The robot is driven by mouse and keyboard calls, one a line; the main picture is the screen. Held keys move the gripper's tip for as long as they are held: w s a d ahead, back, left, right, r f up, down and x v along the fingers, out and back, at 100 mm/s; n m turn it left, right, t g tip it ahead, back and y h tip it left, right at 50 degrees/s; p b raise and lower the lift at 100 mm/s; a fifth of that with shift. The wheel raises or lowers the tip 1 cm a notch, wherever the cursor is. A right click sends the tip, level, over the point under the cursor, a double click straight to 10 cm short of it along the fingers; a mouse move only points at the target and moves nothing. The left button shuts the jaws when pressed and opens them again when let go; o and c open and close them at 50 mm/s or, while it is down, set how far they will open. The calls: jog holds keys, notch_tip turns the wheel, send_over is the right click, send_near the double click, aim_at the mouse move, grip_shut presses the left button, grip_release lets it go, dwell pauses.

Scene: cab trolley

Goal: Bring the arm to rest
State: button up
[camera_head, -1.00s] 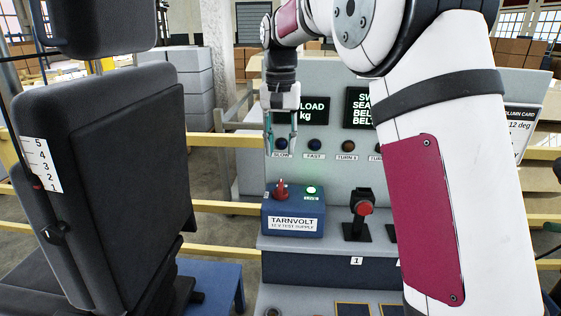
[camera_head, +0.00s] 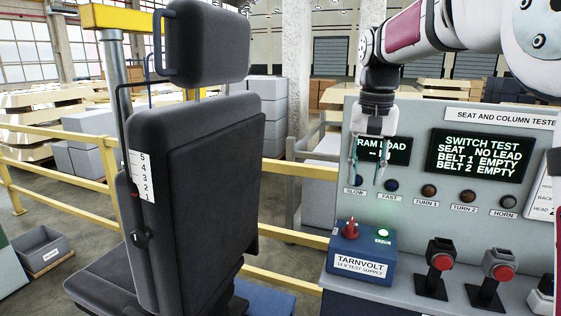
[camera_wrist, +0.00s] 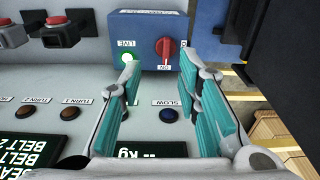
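My gripper (camera_head: 367,176) hangs fingers-down from my arm in front of the tester panel (camera_head: 450,207), near the SLOW and FAST buttons. In the wrist view its two teal-padded fingers (camera_wrist: 158,64) stand well apart with nothing between them. My arm reaches in from the upper right. The blue TARNVOLT supply box (camera_head: 362,252) stands below the gripper on the bench. Its red knob (camera_wrist: 166,47) points to ON and its green LIVE lamp (camera_wrist: 127,58) is lit.
A black seat (camera_head: 195,190) with headrest stands left of the bench. Red-topped switches (camera_head: 441,262) stand right of the supply. The screen (camera_head: 481,156) reads seat no lead, belts empty. A yellow rail (camera_head: 300,169) runs behind; a grey bin (camera_head: 42,248) is at far left.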

jog(key=s+r+n+t, duration=0.2)
jog(key=s, duration=1.2)
jog(key=s+f+n+t, duration=0.1)
jog(key=s+f, duration=0.3)
jog(key=s, duration=0.4)
jog(key=s+f+n+t, duration=0.1)
jog(key=s+f, duration=0.3)
jog(key=s, duration=0.3)
jog(key=shift+s+f, duration=0.15)
jog(key=shift+s, duration=0.2)
